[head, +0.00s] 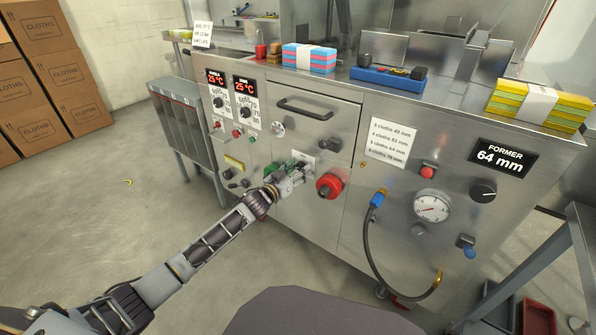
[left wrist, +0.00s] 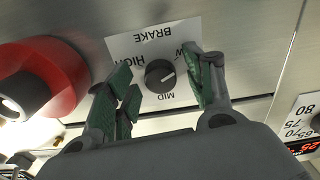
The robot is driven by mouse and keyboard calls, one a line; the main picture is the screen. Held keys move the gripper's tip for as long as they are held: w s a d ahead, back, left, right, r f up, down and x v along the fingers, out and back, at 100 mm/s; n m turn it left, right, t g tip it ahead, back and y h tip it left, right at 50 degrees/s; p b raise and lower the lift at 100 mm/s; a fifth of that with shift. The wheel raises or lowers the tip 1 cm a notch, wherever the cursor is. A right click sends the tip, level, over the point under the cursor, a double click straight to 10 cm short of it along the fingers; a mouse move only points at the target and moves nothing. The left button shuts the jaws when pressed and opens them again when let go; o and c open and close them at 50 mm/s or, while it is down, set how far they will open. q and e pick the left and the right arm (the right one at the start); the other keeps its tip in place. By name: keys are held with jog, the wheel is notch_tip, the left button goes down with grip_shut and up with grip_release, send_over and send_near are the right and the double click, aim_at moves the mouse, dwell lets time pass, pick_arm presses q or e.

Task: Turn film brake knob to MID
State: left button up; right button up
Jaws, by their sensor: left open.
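The film brake knob (left wrist: 160,76) is a small dark round knob on a white label (left wrist: 150,37) reading BRAKE, seen upside down in the left wrist view. HIGH is at its left, MID below it, and a partly hidden word ending in W at its upper right. The knob's pale pointer mark is on its right side; its exact setting is hard to tell. My left gripper (left wrist: 157,78) is open, its green-padded fingers on either side of the knob; contact is not clear. In the head view, my left gripper (head: 290,174) is at the panel and hides the knob. My right gripper is out of view.
A red round button (head: 329,186) sticks out right of my left gripper in the head view. A drawer handle (head: 308,111) is above. A hose (head: 370,250) loops at the right, near a gauge (head: 432,207). The floor (head: 110,235) at left is mostly clear.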

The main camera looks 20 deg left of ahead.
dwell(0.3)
pick_arm(q)
jog(key=c, duration=1)
